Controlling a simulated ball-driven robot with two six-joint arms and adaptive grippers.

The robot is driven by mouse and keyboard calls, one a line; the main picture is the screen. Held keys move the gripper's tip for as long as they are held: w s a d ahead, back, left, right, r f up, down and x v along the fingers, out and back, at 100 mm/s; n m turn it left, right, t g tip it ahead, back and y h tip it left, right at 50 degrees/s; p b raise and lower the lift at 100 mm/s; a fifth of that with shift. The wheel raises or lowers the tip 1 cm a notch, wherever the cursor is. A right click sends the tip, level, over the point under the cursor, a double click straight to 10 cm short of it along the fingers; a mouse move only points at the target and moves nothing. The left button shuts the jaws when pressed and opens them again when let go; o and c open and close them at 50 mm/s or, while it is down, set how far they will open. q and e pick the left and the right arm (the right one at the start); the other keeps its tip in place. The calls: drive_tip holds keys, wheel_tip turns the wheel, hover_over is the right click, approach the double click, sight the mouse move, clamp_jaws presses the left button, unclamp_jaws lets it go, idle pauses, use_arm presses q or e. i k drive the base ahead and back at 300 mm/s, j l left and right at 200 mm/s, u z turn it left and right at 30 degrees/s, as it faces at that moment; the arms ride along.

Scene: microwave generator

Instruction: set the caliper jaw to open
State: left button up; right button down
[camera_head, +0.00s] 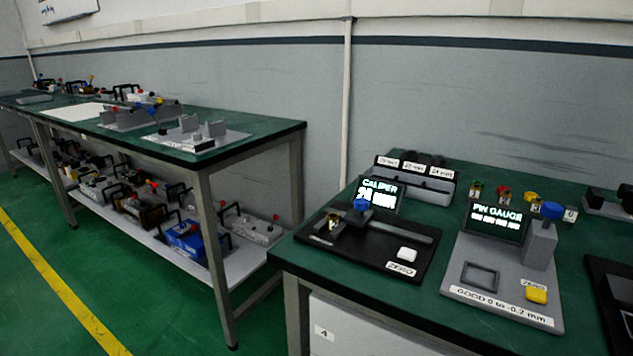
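The caliper station, a black base plate (350,253), lies on the green bench on the right. Its display (380,192) reads "CALIPER" and what looks like "28 mm". A slide bar (405,229) runs across the plate, with a dark jaw block (356,214) topped by a blue knob (361,204) near its left part. A small brass-coloured piece (333,221) sits by the jaws; whether it touches them I cannot tell. A white button (407,253) is beside the "ZERO" label. Neither of my grippers is in view.
The pin gauge station (505,278) stands right of the caliper, with a blue-topped post and yellow button. A labelled rack (417,179) stands behind. Several coloured pieces (503,192) line the back. Another green bench (255,128) with a loaded lower shelf is left, across a floor gap.

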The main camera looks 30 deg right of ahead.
sight(359, 216)
drive_tip(key=z, duration=1.15)
